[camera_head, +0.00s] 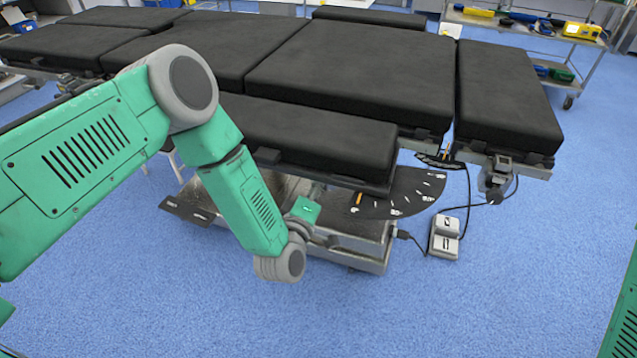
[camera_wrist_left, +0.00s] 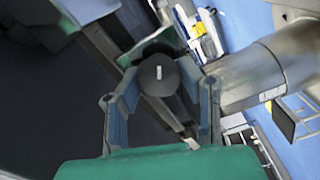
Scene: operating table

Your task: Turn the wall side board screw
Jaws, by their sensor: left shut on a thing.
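In the left wrist view a dark round screw knob (camera_wrist_left: 158,76) with a short pale mark on its face sits between the two blue-grey fingers of my left gripper (camera_wrist_left: 160,88). The fingers close on it from both sides. In the head view my left arm reaches in from the left and down to the near side of the black-padded operating table (camera_head: 350,65). The fingers and the knob cannot be made out there. My right gripper is not in view; only a green arm part shows at the right edge.
A dark fan-shaped plate with white marks (camera_head: 400,193) juts out under the table's near edge. A grey foot pedal (camera_head: 444,238) with a cable lies on the blue floor (camera_head: 540,270). A metal trolley (camera_head: 530,40) stands at the back right.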

